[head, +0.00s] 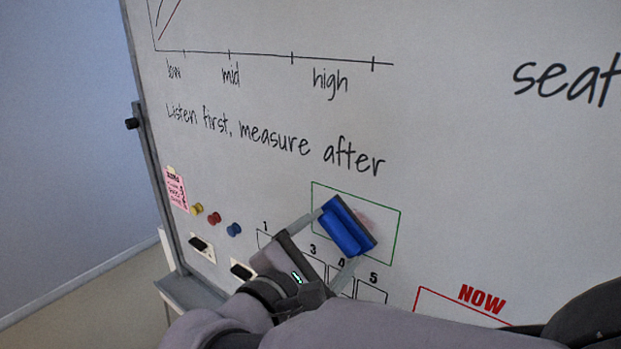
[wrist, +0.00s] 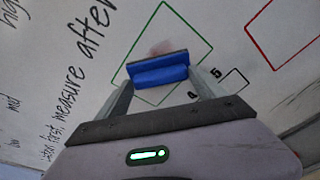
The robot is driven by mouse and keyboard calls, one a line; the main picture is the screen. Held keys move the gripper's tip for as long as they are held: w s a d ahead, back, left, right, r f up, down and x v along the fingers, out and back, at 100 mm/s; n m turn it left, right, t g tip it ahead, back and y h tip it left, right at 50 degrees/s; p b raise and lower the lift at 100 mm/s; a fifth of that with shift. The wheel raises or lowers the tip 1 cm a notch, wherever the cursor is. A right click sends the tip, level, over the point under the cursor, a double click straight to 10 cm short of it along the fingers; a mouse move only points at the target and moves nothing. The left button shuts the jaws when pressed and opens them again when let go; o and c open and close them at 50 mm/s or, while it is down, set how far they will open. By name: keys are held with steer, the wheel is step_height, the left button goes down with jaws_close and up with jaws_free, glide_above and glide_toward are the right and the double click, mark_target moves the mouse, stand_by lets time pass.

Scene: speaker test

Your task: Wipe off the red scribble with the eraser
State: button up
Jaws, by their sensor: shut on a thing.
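My gripper (head: 338,249) is shut on the blue eraser (head: 345,226), one finger at each end of it. The eraser's dark pad side faces the whiteboard, inside the green drawn box (head: 399,235); I cannot tell for sure whether it touches the board. A faint pinkish-red smear (head: 372,214) shows beside the eraser's upper right, within the green box. No clear red scribble lines show there; the eraser may hide some. In the wrist view the eraser (wrist: 158,72) sits between the fingers, with the smear (wrist: 165,47) just above it.
The whiteboard (head: 450,180) carries black writing, a chart and numbered boxes. A red "NOW" box (head: 482,298) is at lower right. Several coloured magnets (head: 214,218), a pink note (head: 175,188) and two dark items on white plates (head: 201,245) are at left. A tray (head: 190,292) runs below.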

steer(key=shift+w+a, duration=0.6)
steer(key=shift+a, duration=0.15)
steer(key=v, duration=0.2)
steer(key=p+v, duration=0.2)
steer(key=v, duration=0.1)
steer(key=shift+s+a+f, duration=0.25)
steer(key=shift+a+f, duration=0.05)
steer(key=shift+a, duration=0.05)
